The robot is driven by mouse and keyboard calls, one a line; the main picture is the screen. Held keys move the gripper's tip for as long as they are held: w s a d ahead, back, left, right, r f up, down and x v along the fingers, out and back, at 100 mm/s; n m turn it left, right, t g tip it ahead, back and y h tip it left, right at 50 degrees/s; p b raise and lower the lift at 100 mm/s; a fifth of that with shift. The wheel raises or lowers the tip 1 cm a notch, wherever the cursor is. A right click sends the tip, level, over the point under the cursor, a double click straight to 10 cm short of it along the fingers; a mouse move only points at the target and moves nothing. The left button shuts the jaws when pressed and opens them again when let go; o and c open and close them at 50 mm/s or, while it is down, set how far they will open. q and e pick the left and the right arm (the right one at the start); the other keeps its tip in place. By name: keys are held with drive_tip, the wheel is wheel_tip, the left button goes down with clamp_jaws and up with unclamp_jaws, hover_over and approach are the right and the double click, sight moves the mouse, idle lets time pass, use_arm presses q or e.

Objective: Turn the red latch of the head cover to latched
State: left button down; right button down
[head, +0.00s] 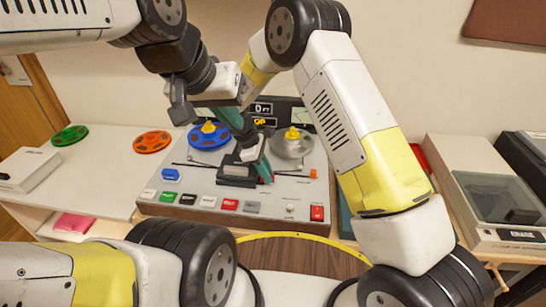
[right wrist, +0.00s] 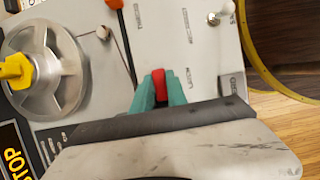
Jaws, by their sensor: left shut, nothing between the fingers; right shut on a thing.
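The red latch (right wrist: 159,84) sits between the teal fingertips of my right gripper (right wrist: 160,92) in the right wrist view. In the head view my right gripper (head: 265,172) reaches down to the deck panel, and only a sliver of red shows at its tips. The dark head cover (head: 236,181) lies beside it, at the middle of the tape deck, partly hidden by the gripper and wrist. My left gripper (head: 180,110) is shut and empty, held above the deck's left side. The latch's angle is hard to judge.
The tape deck (head: 165,208) carries a blue reel (head: 208,136), a metal reel (head: 292,143) and a row of coloured buttons. Orange (head: 152,142) and green (head: 70,135) reels lie on the left counter. A lidded machine (head: 497,200) stands at right.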

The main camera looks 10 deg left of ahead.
idle(0.4)
drive_tip(key=c, duration=1.3)
unclamp_jaws()
drive_tip(key=shift+r, duration=0.1)
drive_tip(key=v, duration=0.7)
drive_tip(key=shift+a+r, duration=0.25)
drive_tip(key=shift+r, duration=0.05)
